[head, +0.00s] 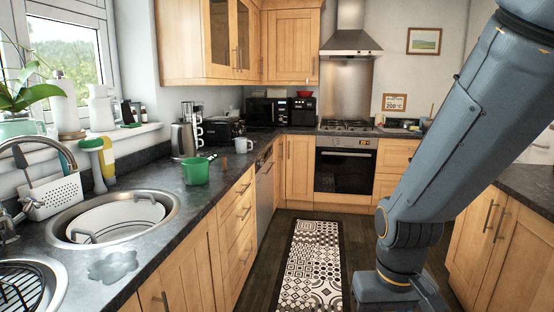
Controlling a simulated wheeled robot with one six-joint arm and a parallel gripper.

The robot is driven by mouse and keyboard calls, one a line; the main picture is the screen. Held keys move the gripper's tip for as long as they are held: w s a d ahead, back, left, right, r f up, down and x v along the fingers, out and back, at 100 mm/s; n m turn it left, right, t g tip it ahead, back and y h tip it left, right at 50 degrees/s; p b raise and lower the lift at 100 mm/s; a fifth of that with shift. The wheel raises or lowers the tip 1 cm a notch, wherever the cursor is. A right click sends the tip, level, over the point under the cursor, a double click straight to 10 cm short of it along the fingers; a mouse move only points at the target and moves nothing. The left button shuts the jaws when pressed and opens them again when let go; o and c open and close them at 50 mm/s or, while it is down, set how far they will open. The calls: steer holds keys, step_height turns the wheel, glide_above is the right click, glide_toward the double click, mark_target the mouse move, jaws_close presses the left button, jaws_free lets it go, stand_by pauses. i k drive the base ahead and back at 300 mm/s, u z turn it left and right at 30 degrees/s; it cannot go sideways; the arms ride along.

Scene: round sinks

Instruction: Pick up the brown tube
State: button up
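I cannot make out a brown tube anywhere in the head view. The sink area at the left holds a yellow bottle (106,160) and a green-topped dispenser (93,165), both upright beside the window sill. My arm crosses the right side of the picture, and it hides part of the floor and the cabinets behind it. My gripper's fingers do not show.
A dark counter runs along the left with a round sink (76,230) holding a white tub (117,218). A green pot (196,171), a kettle (183,139) and a white mug (243,145) stand farther back. A patterned rug (313,265) lies on the open floor.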

mark_target(224, 166)
steer(key=z, duration=0.75)
steer(key=i, duration=2.35)
steer(key=u, duration=1.45)
steer(key=i, duration=1.1)
steer(key=u, duration=0.3)
